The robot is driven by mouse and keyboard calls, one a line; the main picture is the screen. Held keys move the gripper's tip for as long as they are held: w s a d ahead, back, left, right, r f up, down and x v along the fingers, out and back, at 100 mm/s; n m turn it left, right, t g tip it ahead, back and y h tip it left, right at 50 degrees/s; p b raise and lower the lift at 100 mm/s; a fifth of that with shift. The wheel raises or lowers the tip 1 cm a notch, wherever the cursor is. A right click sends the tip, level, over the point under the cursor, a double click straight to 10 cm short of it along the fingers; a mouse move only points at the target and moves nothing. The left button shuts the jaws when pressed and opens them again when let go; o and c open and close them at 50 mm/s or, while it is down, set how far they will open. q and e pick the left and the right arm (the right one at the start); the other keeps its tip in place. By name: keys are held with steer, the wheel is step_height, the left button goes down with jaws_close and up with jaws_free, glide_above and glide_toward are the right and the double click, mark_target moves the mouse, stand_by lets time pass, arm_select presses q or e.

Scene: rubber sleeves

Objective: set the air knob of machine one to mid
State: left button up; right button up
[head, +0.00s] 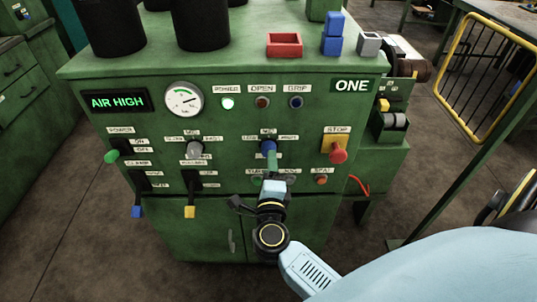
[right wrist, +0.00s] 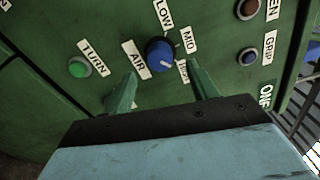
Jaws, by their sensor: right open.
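The blue air knob (head: 268,147) is on the front panel of machine one (head: 330,225). It also shows in the right wrist view (right wrist: 159,50), beside labels reading AIR, LOW and MID. A further label is partly hidden by a finger. The knob's white mark points down right, past MID towards that label. The green display (head: 117,102) reads AIR HIGH. My right gripper (head: 270,166) is in front of the knob; in the right wrist view its green fingers (right wrist: 162,72) are apart, tips just below and either side of the knob. Contact cannot be told. My left gripper is out of view.
A grey knob (head: 194,149) is left of the air knob, and a red stop button (head: 338,155) is to its right. A green button (right wrist: 79,67) is near the left finger.

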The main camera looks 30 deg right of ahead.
steer(key=x, duration=0.5)
steer(key=c, duration=1)
